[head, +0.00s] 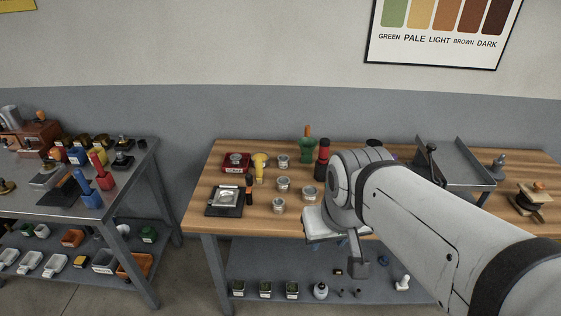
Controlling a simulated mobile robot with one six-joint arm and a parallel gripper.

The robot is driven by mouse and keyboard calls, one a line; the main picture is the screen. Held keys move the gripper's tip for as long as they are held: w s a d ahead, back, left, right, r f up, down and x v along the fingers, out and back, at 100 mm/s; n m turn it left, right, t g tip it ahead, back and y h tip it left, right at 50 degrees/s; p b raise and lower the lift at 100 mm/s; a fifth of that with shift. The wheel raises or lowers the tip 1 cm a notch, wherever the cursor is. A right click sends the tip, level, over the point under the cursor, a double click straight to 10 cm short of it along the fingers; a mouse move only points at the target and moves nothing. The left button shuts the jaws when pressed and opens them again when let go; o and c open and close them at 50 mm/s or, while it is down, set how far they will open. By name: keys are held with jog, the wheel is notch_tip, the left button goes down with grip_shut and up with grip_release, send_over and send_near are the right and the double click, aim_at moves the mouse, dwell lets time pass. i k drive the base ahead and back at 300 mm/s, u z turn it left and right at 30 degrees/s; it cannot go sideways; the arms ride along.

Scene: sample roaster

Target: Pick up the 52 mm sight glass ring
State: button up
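I cannot single out the 52 mm sight glass ring. Several small round silvery pieces with pale labels stand on the wooden bench: one at the back (283,161), one in the middle (283,184), one at the front (279,205) and one beside my arm (309,193). Their size markings are too small to read. My arm reaches in from the lower right and covers part of the bench. My gripper (357,262) appears to hang below the wrist, by the bench's front edge. Its fingers are too unclear to show whether they are open or shut.
The wooden bench (258,218) also holds a red-based device (236,161), a dark tray (224,202), a yellow tool (260,166) and a dark red bottle (322,160). A metal stand (456,164) is behind my arm. A crowded grey table (52,210) stands left, across a gap.

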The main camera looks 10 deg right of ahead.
aim_at(283, 182)
jog(key=u, duration=0.05)
jog(key=i, duration=1)
jog(key=z, duration=0.05)
